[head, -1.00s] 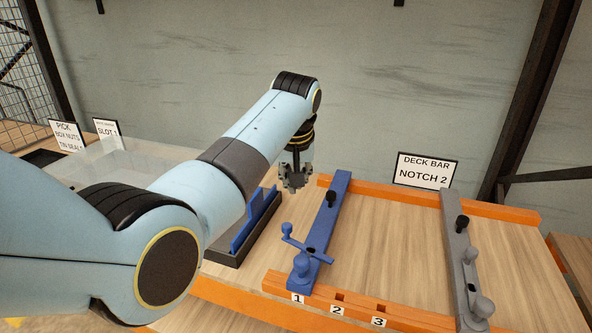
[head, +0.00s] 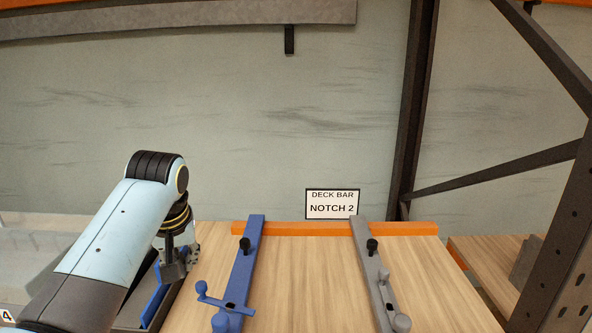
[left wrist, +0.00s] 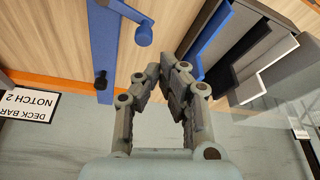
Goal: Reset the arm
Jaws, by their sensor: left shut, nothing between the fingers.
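My left arm reaches in from the lower left of the head view. My left gripper (head: 174,272) points down beside the blue deck bar (head: 240,270), to its left and apart from it. In the left wrist view the fingers of the left gripper (left wrist: 166,74) are drawn together with nothing held between them. The blue bar (left wrist: 103,50) also shows there, to the left of the fingers. My right gripper is in no view.
A grey bar (head: 374,279) lies to the right on the wooden deck (head: 310,280). An orange rail (head: 310,229) runs along the back, with a NOTCH 2 sign (head: 332,204) behind it. A dark holder with blue plates (head: 153,297) stands close to the gripper. A dark upright post (head: 413,110) stands at the right.

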